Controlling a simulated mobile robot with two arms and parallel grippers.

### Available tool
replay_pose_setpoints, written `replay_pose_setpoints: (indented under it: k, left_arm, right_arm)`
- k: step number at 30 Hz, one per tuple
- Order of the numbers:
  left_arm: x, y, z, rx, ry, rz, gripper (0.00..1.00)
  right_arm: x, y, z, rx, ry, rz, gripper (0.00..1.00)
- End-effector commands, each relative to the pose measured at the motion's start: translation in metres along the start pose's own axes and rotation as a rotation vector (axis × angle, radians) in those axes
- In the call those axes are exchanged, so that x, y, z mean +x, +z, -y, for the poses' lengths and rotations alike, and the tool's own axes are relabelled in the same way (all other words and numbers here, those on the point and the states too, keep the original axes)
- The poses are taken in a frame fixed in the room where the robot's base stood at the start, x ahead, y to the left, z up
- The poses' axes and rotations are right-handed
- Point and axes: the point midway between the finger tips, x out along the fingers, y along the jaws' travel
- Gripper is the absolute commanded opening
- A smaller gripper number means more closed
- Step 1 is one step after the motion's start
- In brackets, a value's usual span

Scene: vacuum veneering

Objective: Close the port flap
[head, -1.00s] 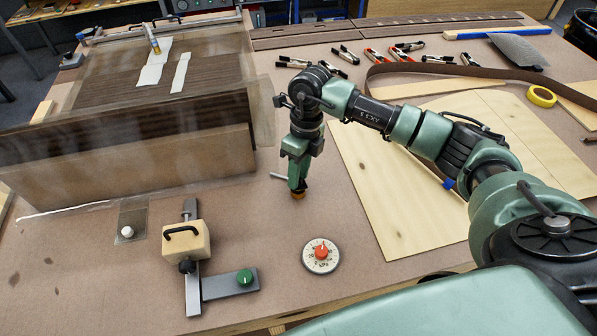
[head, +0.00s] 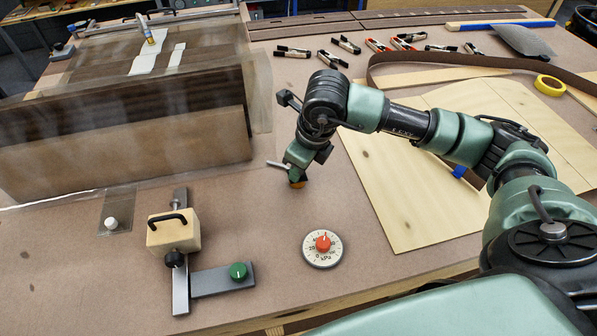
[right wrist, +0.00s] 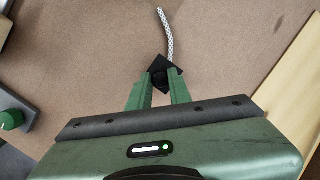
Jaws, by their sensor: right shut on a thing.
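A clear flap (head: 119,208) with a white knob (head: 111,223) lies at the front edge of the clear bag (head: 262,100), at left in the head view. I cannot tell whether it is sealed. My right gripper (head: 299,172) is over the bare table, well to the right of the flap. It is shut on a small dark hose fitting (right wrist: 164,74), with a short braided hose (right wrist: 166,35) running from it in the right wrist view. An orange-brown tip (head: 297,183) shows below the fingers in the head view. My left gripper is not in view.
A wooden block clamp (head: 172,231) on a grey bracket with a green knob (head: 238,271) stands near the flap. A kPa dial (head: 322,249) lies in front of my gripper. Veneer sheets (head: 420,190) and several spring clamps lie right and behind.

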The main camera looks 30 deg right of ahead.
Motion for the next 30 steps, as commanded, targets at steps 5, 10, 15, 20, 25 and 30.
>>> replay_pose_setpoints:
  k: [5, 10, 15, 20, 25, 30]
  left_arm:
    - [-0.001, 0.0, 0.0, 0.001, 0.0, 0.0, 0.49]
    - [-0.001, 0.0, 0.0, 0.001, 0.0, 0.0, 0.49]
    - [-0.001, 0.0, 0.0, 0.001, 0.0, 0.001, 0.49]
    - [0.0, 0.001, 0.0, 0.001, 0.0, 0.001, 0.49]
    - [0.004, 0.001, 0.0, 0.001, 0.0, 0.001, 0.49]
    - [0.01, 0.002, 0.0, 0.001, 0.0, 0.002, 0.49]
  right_arm:
    - [-0.001, 0.001, 0.001, 0.001, -0.004, 0.004, 0.0]
    - [-0.001, 0.001, 0.001, 0.001, -0.003, 0.003, 0.36]
    - [-0.001, 0.001, 0.001, 0.001, -0.002, 0.002, 0.41]
    - [-0.001, 0.001, 0.0, 0.0, -0.001, 0.001, 0.41]
    - [-0.016, 0.002, 0.001, 0.001, -0.003, 0.006, 0.41]
    - [-0.046, 0.001, 0.001, 0.0, -0.004, 0.007, 0.41]
